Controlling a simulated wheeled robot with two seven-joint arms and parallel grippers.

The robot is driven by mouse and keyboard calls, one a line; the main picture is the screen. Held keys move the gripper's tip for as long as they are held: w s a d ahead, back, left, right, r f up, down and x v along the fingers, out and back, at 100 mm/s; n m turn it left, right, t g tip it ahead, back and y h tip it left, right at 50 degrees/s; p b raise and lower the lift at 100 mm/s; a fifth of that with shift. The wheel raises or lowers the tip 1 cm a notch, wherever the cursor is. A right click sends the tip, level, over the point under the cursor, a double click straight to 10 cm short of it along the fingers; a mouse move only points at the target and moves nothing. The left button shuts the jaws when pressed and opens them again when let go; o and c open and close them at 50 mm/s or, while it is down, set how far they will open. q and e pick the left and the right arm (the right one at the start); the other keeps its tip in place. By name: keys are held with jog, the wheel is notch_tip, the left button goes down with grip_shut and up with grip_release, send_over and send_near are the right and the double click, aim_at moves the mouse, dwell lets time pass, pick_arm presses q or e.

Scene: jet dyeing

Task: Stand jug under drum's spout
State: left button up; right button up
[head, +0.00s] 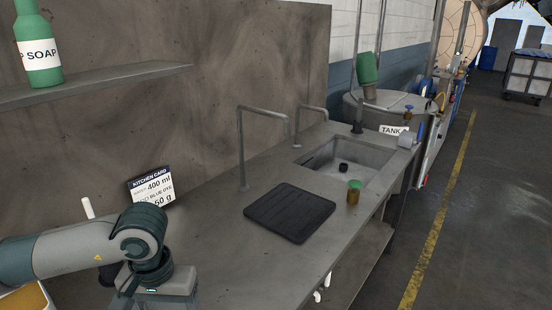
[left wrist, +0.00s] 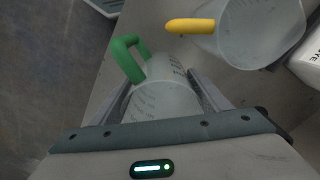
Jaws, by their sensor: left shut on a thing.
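My left gripper (left wrist: 162,88) is shut on a clear jug (left wrist: 165,95) with a green handle (left wrist: 128,58), its fingers on either side of the jug body. In the head view my left gripper is at the bottom left, its fingers and the jug below the picture edge. A blue drum (head: 490,56) stands far off at the back right; no spout can be made out on it. My right gripper is in neither view.
A second clear jug (left wrist: 255,30) with a yellow handle (left wrist: 190,26) is beside the held one. A sink (head: 345,170) lies beyond; a soap bottle (head: 37,50) stands on the shelf.

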pick_arm(q)
jog(key=shift+r, duration=0.1)
dwell(1.7)
notch_tip(320, 180, up, 14)
jog(key=p, duration=0.1)
notch_tip(320, 180, down, 14)
jog(key=b, duration=0.1)
dwell(0.5)
dwell(1.9)
dwell(2.0)
